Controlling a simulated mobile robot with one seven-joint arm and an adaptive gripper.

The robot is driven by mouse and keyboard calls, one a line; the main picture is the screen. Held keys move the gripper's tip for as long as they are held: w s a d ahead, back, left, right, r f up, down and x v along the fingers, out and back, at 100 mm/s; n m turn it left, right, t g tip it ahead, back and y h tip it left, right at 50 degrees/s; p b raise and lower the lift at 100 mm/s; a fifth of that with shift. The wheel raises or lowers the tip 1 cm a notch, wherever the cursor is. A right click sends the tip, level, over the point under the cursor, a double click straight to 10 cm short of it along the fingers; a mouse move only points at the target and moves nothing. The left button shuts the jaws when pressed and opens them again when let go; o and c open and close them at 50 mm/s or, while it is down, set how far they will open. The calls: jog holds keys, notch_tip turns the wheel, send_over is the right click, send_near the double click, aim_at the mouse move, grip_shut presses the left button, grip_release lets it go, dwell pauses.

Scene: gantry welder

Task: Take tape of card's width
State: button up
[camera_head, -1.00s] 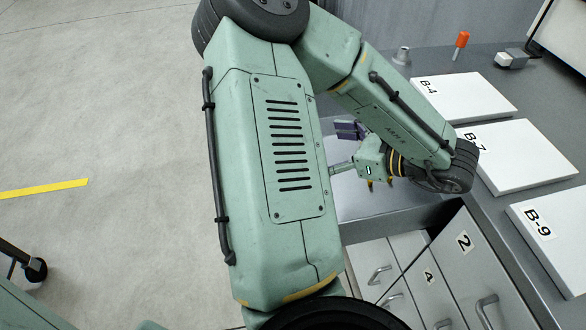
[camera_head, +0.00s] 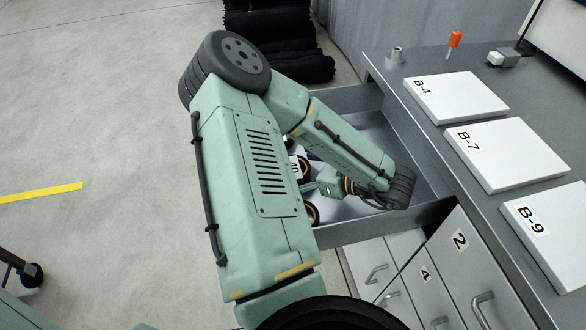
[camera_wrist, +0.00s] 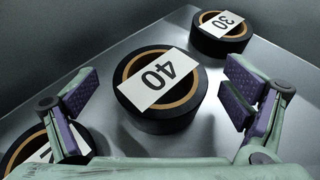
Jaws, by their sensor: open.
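A black tape roll with an orange-brown ring and a white label "40" (camera_wrist: 158,85) lies flat in the open drawer (camera_head: 370,135). A smaller roll labelled "30" (camera_wrist: 222,30) lies beyond it. A third roll (camera_wrist: 70,150) is at lower left in the wrist view, its label partly hidden by a finger. My gripper (camera_wrist: 160,98) is open, with one purple-padded finger on each side of the "40" roll as seen by the wrist camera. I cannot tell whether the pads are level with it. In the head view, my arm hides the fingertips and parts of the rolls.
White panels B-4 (camera_head: 455,98), B-7 (camera_head: 507,153) and B-9 (camera_head: 552,240) lie on the grey bench (camera_head: 385,70). An orange-topped item (camera_head: 454,40) stands at the back. Shut drawers with handles, including "2" (camera_head: 465,265), are below. Black stacked material (camera_head: 285,40) stands behind.

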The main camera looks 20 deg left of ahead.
jog(key=shift+w+a+f, duration=0.15)
jog(key=shift+a+f, duration=0.05)
jog(key=shift+a, duration=0.35)
jog(key=shift+c, duration=0.4)
jog(key=c, duration=1.2)
jog(key=shift+c, duration=0.2)
